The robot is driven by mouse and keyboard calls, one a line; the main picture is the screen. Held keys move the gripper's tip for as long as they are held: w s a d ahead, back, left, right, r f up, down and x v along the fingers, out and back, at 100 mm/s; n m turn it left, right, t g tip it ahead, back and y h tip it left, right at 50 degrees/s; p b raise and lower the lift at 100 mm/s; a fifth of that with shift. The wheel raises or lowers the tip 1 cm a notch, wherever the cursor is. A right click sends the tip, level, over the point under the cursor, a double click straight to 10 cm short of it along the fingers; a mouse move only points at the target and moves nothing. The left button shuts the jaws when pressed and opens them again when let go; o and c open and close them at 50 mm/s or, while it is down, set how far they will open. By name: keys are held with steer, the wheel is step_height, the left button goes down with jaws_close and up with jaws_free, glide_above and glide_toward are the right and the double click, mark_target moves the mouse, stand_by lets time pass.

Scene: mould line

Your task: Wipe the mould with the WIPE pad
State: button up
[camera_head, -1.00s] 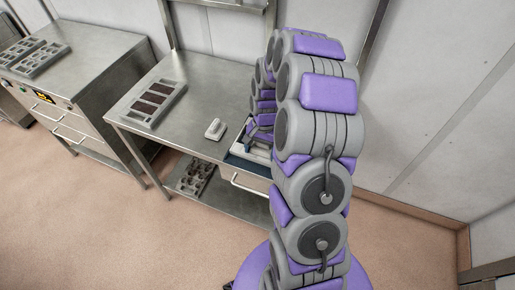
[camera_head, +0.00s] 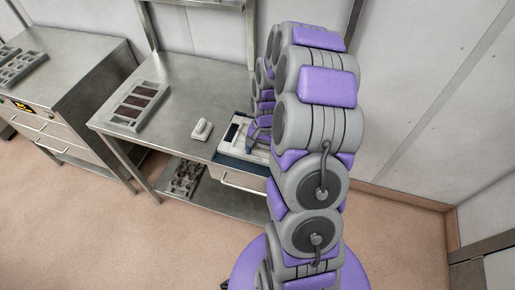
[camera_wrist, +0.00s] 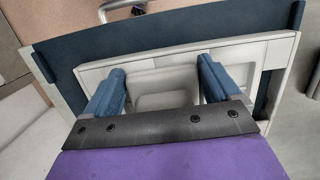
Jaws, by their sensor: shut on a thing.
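The mould (camera_head: 140,104), a grey tray with several brown-filled cavities, lies on the steel table in the head view. My gripper (camera_wrist: 160,85) shows two blue fingers in the wrist view. They are shut on a pale grey block-like pad (camera_wrist: 162,88), inside or just above a pale holder (camera_wrist: 268,50). I cannot tell whether the pad touches the holder's floor, and no label is readable. In the head view the holder (camera_head: 230,147) stands at the table's front right, and my arm hides my gripper.
A separate small white pad-like block (camera_head: 202,130) sits on the table (camera_head: 190,85) between mould and holder. A blue mat (camera_wrist: 160,35) lies under the holder. A dark mould-like tray (camera_head: 186,178) is on the lower shelf. A steel cabinet (camera_head: 80,60) stands left.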

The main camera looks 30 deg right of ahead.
steer(key=shift+s+d, duration=0.25)
steer(key=shift+s+d+f, duration=0.1)
steer(key=shift+s+d, duration=0.65)
steer(key=shift+s, duration=0.35)
steer(key=shift+w+d+p, duration=0.2)
steer(key=shift+w+d, duration=0.3)
steer(key=shift+d, duration=0.15)
steer(key=shift+w+d+p, duration=0.15)
steer(key=shift+w+d, duration=0.3)
steer(key=shift+d, duration=0.2)
steer(key=shift+w+d, duration=0.1)
steer(key=shift+w+d+r, duration=0.25)
steer(key=shift+w+d, duration=0.45)
steer(key=shift+d, duration=0.1)
steer(key=shift+w+d+f+p, duration=0.1)
steer(key=shift+w+d+p, duration=0.15)
steer(key=shift+w+d, duration=0.35)
steer(key=shift+w+d+f+p, duration=0.1)
steer(key=shift+w+d+p, duration=0.2)
steer(key=shift+d, duration=0.35)
steer(key=shift+w, duration=0.1)
steer(key=shift+w+a+p, duration=0.3)
steer(key=shift+w+a, duration=0.65)
steer(key=shift+w, duration=0.15)
